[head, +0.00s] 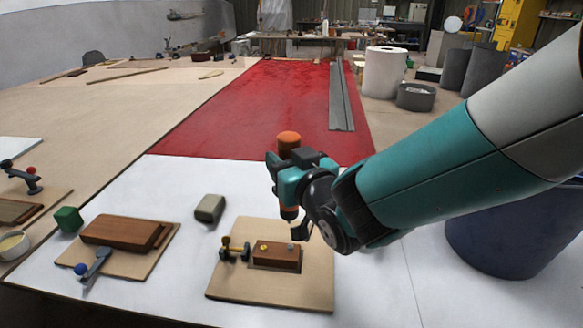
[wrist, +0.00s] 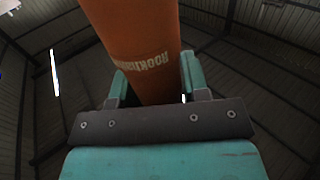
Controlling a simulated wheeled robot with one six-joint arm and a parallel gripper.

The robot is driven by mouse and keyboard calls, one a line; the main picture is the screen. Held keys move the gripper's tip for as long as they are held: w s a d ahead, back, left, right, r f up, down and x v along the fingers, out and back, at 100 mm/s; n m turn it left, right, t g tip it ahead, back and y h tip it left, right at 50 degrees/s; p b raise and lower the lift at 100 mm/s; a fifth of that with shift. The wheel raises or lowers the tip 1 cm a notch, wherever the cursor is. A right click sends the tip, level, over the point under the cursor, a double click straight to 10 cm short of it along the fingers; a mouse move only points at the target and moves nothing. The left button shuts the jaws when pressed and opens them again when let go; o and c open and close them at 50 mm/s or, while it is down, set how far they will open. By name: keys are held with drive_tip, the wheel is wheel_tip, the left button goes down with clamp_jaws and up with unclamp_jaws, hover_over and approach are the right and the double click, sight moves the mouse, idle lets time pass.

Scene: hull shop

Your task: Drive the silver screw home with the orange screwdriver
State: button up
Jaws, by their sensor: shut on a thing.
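My gripper (head: 290,180) is shut on the orange screwdriver (head: 288,140). Its orange handle rises upright above the jaws in the head view. In the wrist view the handle (wrist: 135,40), with white lettering, stands between the two teal fingers (wrist: 150,85). A small orange part shows below the gripper, above the back of a reddish-brown wooden block (head: 276,255). The block lies on a light wooden board (head: 270,288) at the front. Small screw heads, at least one yellowish (head: 263,247), show on the block's top. I cannot make out the silver screw or whether the screwdriver's tip touches anything.
A clamp with a yellow knob (head: 235,250) sits at the block's left end. A grey-beige block (head: 210,208) lies behind it. Left are a second board with a brown block (head: 120,232), a blue-knobbed clamp (head: 92,266) and a green cube (head: 67,219). A dark blue drum (head: 515,235) stands right.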

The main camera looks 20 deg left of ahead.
drive_tip(key=shift+f+b, duration=1.3)
drive_tip(key=shift+f, duration=1.7)
drive_tip(key=shift+d+b, duration=0.1)
drive_tip(key=shift+b, duration=0.2)
